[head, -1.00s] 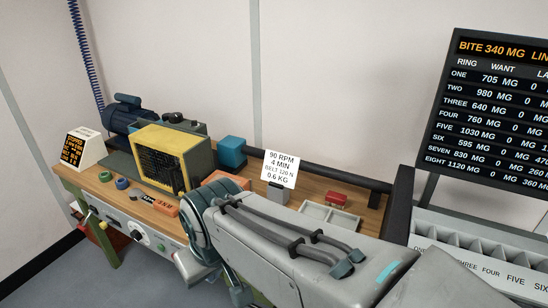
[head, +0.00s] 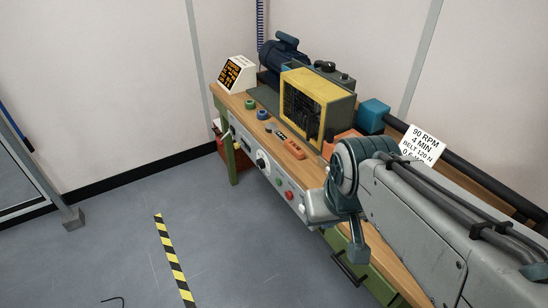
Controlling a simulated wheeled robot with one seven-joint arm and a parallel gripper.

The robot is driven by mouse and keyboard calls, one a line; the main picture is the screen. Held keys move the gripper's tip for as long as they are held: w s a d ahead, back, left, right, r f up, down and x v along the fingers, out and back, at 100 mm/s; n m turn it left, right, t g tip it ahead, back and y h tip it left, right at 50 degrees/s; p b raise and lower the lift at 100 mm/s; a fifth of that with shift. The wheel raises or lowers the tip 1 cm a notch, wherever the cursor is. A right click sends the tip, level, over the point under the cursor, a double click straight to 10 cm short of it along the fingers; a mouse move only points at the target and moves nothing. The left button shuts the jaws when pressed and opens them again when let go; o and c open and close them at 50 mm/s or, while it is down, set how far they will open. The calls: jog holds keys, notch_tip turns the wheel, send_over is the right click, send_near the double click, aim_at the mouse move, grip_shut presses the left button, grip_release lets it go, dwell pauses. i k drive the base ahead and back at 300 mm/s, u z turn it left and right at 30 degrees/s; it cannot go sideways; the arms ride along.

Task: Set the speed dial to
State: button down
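The bench's front panel (head: 245,139) carries a round knob with a pale rim (head: 262,160), which looks like a dial. Its marks and setting are too small to read. A green button (head: 278,182), a red button (head: 290,195) and a pale round fitting (head: 303,209) sit farther right along the panel. A white card (head: 421,143) reads 90 RPM, 4 MIN, BELT 120 N; its last line is partly covered by my arm. My arm's grey and teal end (head: 350,225) hangs in front of the bench, right of the panel controls. Its fingers cannot be made out clearly.
A yellow-framed guard (head: 318,100), a blue motor (head: 283,57) and a white display block (head: 234,75) stand on the bench. An orange block (head: 294,149) lies near the front edge. Open floor (head: 110,215) with a striped tape line (head: 174,262) lies left.

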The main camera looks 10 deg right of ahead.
aim_at(260, 163)
jog(key=k, duration=0.35)
jog(key=u, duration=1.1)
jog(key=i, duration=1.5)
jog(key=z, duration=0.95)
